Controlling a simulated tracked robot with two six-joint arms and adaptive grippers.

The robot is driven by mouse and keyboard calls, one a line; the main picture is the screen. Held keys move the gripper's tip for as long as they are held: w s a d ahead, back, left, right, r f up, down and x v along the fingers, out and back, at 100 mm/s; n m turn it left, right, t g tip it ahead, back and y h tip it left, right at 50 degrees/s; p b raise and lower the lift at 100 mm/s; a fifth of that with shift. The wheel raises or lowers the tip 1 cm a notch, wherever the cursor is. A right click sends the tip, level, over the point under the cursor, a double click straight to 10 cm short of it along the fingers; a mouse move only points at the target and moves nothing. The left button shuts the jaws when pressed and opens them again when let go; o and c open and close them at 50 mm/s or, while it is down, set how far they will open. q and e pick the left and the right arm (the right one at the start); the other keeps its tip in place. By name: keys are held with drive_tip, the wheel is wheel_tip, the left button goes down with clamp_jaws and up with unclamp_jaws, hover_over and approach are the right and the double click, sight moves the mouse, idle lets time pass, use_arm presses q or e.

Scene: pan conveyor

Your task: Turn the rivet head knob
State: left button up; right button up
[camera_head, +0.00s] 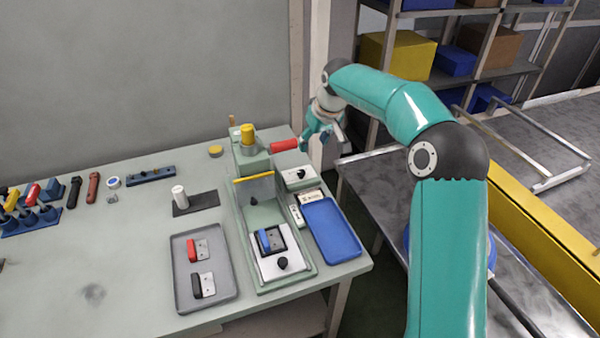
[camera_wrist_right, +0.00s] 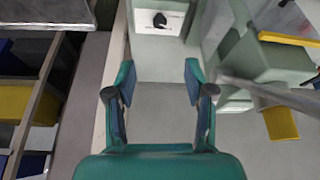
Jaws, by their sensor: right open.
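A green press (camera_head: 262,200) stands on the table, with a red lever handle (camera_head: 284,145) and a yellow cap (camera_head: 248,134) on top. A small white box with a black knob (camera_head: 300,174) sits at the press's right side; the black knob also shows in the right wrist view (camera_wrist_right: 159,19). Another black knob (camera_head: 282,263) is on the white plate at the press's front. I cannot tell for certain which is the rivet head knob. My right gripper (camera_head: 320,138) is open and empty, above the table's right edge, beside the red handle and behind the white box; its spread fingers (camera_wrist_right: 160,68) show in the wrist view.
A blue tray (camera_head: 331,230) lies right of the press. A grey tray (camera_head: 177,290) with red and black-handled pieces lies to the left. A white cylinder (camera_head: 180,197) stands on a dark plate. Shelves with boxes (camera_head: 397,54) and a metal conveyor (camera_head: 365,180) are at the right.

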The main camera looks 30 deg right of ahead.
sight(301, 171)
drive_tip(key=p+x, duration=0.2)
drive_tip(key=x, duration=1.4)
drive_tip(key=shift+f+p, duration=0.1)
drive_tip(key=shift+p, duration=0.3)
clamp_jaws()
